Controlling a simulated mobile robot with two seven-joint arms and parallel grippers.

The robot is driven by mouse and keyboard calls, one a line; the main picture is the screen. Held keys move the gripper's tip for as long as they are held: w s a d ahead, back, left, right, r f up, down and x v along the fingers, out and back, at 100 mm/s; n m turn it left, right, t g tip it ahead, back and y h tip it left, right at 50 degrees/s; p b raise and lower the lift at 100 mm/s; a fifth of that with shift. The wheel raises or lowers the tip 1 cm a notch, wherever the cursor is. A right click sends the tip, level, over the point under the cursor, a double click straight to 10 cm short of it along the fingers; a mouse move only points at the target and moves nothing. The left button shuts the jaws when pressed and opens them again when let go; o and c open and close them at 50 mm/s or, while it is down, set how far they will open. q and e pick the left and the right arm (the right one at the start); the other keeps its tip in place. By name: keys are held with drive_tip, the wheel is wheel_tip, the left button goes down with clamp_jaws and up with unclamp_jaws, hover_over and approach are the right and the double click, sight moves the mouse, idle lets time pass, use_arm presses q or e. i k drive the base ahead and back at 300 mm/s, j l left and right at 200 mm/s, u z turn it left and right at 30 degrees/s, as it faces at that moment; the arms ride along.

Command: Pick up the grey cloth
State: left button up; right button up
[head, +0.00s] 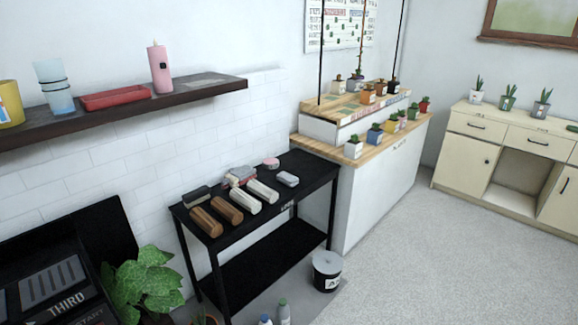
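Several small items lie on the black table (262,213) against the tiled wall. Two brown rolled pieces (229,209) lie at its left front, with two pale whitish rolled pieces (262,191) to their right. A small light-grey item (288,179) lies right of these; I cannot tell whether it is cloth. A flat greyish piece (206,83) lies on the wall shelf, also unclear. No thing shows plainly as the grey cloth. Neither of my grippers is in view.
A dark wall shelf (125,109) holds cups, a red tray (115,98) and a pink bottle (160,69). Open grey floor (430,260) lies to the right.

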sight(288, 179)
drive_tip(key=i+l+u, duration=0.1)
drive_tip(key=i+l, duration=0.45)
drive_tip(key=i, duration=0.4)
drive_tip(key=i+l+u, duration=0.1)
drive_tip(key=i+l, duration=0.55)
drive_tip(key=i, duration=0.25)
drive_tip(key=i+l+u, duration=0.1)
drive_tip(key=i+l, duration=0.65)
drive_tip(key=i, duration=0.15)
